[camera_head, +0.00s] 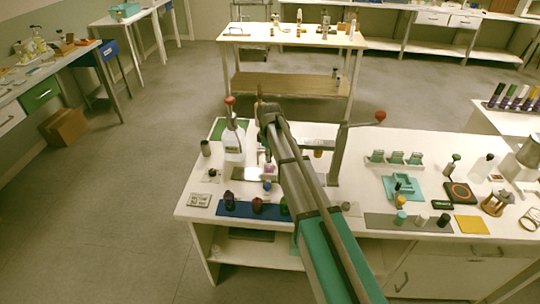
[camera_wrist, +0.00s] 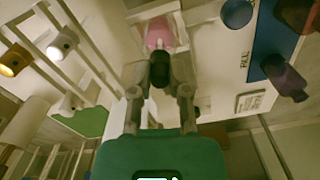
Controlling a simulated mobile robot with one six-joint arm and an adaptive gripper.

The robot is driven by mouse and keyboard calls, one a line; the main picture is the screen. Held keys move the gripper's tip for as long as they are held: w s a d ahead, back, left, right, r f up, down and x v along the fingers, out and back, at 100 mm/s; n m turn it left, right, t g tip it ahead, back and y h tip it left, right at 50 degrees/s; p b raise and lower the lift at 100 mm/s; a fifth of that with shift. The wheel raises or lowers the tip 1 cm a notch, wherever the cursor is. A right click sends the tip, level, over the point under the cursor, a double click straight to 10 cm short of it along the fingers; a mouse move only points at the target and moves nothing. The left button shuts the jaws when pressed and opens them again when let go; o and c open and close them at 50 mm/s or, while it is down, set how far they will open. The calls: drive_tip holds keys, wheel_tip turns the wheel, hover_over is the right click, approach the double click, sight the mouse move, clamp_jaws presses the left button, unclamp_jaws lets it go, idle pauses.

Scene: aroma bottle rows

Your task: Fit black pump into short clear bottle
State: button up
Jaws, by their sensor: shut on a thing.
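My gripper (camera_wrist: 160,88) is shut on the black pump (camera_wrist: 160,72), which shows as a dark piece between the two fingers in the wrist view. Just beyond the pump, in line with it, is a clear block-like bottle with pink contents (camera_wrist: 158,36); I take it to be the short clear bottle. The pump's far end overlaps the bottle in the picture; I cannot tell whether they touch. In the head view the pink bottle (camera_head: 269,172) stands on the white bench below the end of my arm. There my arm hides most of the gripper and the pump.
A white bottle with a red-topped press (camera_head: 234,142) stands left of my arm. A blue mat (camera_head: 235,208) with dark bottles lies in front, beside a label card (camera_head: 200,200). A post with a red-knobbed lever (camera_head: 340,150) stands close on the right.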

drive_tip(key=shift+f+b, duration=0.45)
idle(1.2)
drive_tip(key=o, duration=1.3)
drive_tip(key=shift+c, duration=0.2)
drive_tip(key=shift+r, duration=0.15)
drive_tip(key=shift+r+p, duration=3.4)
drive_tip(key=shift+p, duration=0.15)
drive_tip(key=shift+s+f, duration=0.1)
drive_tip(key=shift+s, duration=0.05)
